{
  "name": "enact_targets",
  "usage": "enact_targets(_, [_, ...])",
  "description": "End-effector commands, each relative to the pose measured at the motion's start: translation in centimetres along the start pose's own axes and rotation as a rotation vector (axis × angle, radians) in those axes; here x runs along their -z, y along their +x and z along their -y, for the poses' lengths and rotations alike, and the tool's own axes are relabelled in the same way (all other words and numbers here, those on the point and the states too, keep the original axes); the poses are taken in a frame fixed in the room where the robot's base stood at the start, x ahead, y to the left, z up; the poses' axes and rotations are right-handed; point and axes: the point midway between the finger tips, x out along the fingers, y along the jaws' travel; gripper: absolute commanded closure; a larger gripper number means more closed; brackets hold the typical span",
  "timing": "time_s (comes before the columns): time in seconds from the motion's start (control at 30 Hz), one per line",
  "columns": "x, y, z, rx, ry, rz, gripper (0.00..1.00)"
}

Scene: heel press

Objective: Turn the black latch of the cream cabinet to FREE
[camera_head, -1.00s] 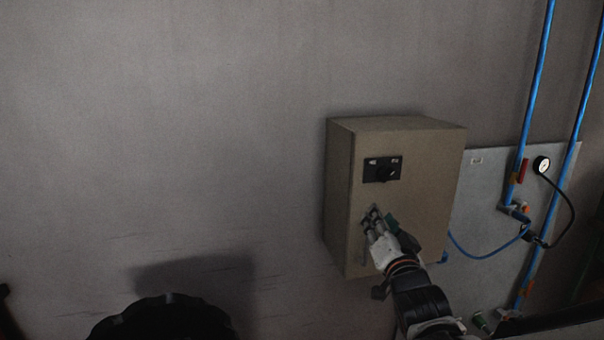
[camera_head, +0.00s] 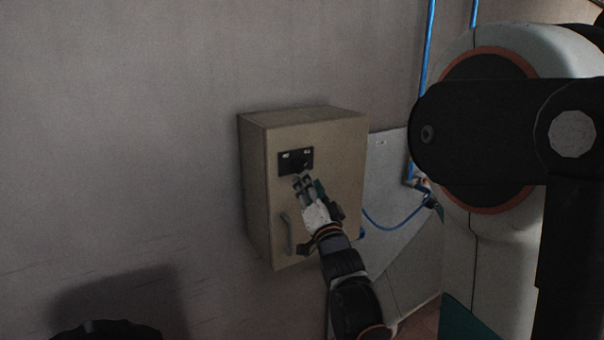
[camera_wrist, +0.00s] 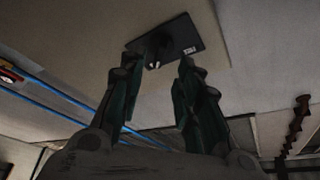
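The cream cabinet (camera_head: 335,150) hangs on the grey wall in the head view. Its black latch plate (camera_head: 295,157) is on the upper part of the door, with small white labels. The dark latch knob (camera_head: 304,164) is partly hidden behind my fingers in the head view. My gripper (camera_head: 301,180) is just below the plate, in front of the door. I cannot tell which label the knob points at.
A grey door handle (camera_head: 287,232) is low on the cabinet's left side. The wall left of the cabinet is bare. My arm fills the right side of the head view.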

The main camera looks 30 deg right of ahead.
Motion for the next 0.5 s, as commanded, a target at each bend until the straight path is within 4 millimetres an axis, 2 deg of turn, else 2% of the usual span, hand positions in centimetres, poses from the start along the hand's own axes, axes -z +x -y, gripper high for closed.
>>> enact_targets(0.03, [0.0, 1.1, 0.0, 0.000, 0.001, 0.000, 0.69])
enact_targets(0.2, [-0.1, 3.9, 0.0, 0.000, 0.000, 0.001, 0.69])
enact_targets(0.33, [-0.1, 5.2, 0.0, 0.000, 0.000, 0.001, 0.69])
enact_targets(0.5, [0.0, 6.0, 0.0, 0.000, 0.000, 0.001, 0.69])
